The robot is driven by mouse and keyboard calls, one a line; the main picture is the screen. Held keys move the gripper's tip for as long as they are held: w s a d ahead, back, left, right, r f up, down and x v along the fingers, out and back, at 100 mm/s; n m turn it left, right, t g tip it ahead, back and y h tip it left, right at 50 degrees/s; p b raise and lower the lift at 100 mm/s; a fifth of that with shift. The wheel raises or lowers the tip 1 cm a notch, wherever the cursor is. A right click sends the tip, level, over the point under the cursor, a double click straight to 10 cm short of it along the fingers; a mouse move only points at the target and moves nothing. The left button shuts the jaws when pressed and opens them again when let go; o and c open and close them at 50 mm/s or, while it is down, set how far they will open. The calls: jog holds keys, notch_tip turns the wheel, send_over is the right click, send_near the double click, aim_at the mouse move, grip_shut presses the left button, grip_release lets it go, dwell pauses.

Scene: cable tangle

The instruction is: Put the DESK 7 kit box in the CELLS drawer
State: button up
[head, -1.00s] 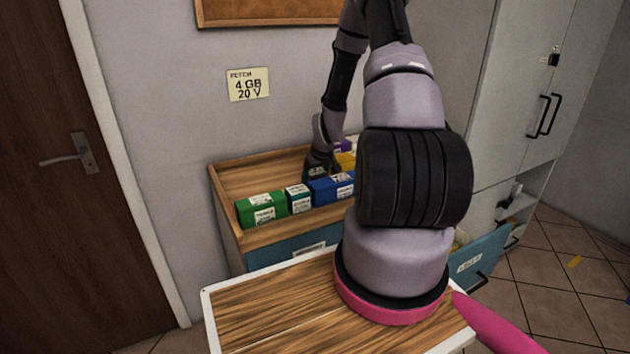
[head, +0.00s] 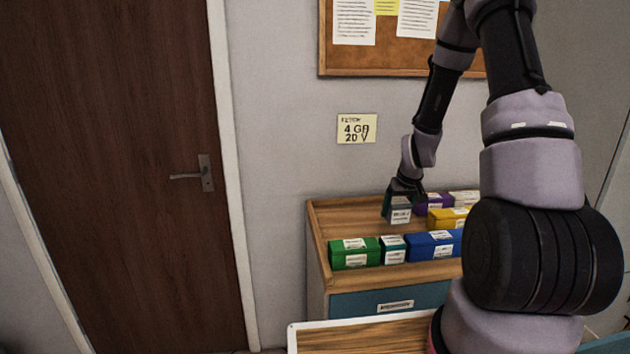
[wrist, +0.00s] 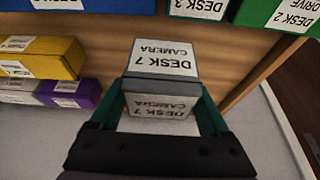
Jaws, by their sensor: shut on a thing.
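The DESK 7 kit box (wrist: 163,58) is grey with white labels reading DESK 7 CAMERA in the wrist view. My gripper (wrist: 160,98) is shut on it, with a green finger on each side. In the head view my gripper (head: 404,188) holds the box (head: 399,214) upright over the wooden top, behind the front row of boxes. A blue drawer front (head: 385,302) shows below that top, its label too small to read. A bit of another blue surface (head: 607,344) shows at the lower right. I cannot tell which drawer is CELLS.
A green box (head: 354,253), a small dark green box (head: 392,250) and a blue box (head: 432,246) line the front. A yellow box (head: 447,218) and a purple box (head: 434,203) stand right of the held box. The top's left part is bare.

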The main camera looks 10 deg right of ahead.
jog(key=a, duration=0.1)
jog(key=s+a, duration=0.1)
jog(key=a, duration=0.1)
jog(key=s+a, duration=0.1)
jog(key=a, duration=0.1)
jog(key=shift+s+a+f, duration=0.1)
jog(key=shift+s+f, duration=0.05)
jog(key=shift+f, duration=0.15)
